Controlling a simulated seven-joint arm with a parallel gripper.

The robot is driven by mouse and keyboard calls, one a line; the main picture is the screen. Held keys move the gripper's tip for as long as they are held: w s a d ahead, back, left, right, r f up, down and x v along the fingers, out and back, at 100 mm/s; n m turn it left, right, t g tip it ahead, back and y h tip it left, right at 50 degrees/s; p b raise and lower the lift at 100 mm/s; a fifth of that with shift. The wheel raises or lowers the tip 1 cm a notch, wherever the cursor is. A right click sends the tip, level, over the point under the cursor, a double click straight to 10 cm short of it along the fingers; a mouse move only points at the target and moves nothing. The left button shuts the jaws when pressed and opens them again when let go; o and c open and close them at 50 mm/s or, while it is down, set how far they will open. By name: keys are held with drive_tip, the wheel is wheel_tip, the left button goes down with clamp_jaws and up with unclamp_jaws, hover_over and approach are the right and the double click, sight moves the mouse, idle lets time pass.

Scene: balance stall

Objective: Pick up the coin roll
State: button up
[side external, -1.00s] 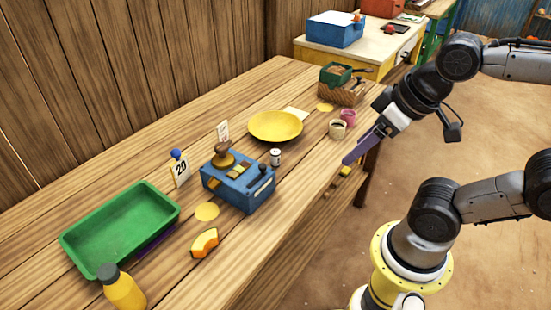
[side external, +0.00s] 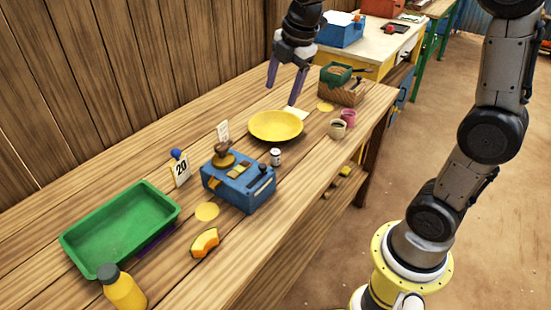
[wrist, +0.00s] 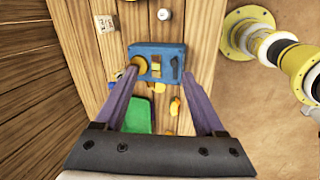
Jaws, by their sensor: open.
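A small whitish cylinder with dark marking (side external: 275,157), which may be the coin roll, stands upright on the bench between the blue box and the yellow plate. Its pale round top seems to show at the upper edge of the wrist view (wrist: 164,14). My gripper (side external: 282,94) is open and empty, raised in the air behind and above the yellow plate. Its two purple fingers point down, apart from the cylinder. In the wrist view the fingers frame the blue box (wrist: 172,50), which lies well beyond them.
The blue box (side external: 237,190) with a wooden knob stands close left of the cylinder. The yellow plate (side external: 275,126) lies behind it. Two cups (side external: 337,129) (side external: 348,117) and a wooden crate (side external: 342,93) stand right. A green tray (side external: 120,225), melon slice (side external: 204,243) and bottle (side external: 122,288) are left.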

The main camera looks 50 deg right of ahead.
drive_tip(key=w+d+f+n+g, duration=0.1)
drive_tip(key=w+d+f+g, duration=0.1)
drive_tip(key=w+d+f, duration=0.45)
drive_tip(key=g, duration=0.1)
hover_over(275, 151)
wheel_tip(275, 151, down, 9)
drive_tip(key=shift+m, duration=0.3)
drive_tip(key=f, duration=0.7)
drive_tip(key=shift+s+f, duration=0.1)
drive_tip(key=shift+s, duration=0.25)
drive_tip(key=shift+w+f, duration=0.15)
drive_tip(key=shift+f, duration=1.45)
drive_tip(key=shift+w+f, duration=0.1)
drive_tip(key=shift+f, duration=1.45)
clamp_jaws()
drive_tip(key=shift+r, duration=0.1)
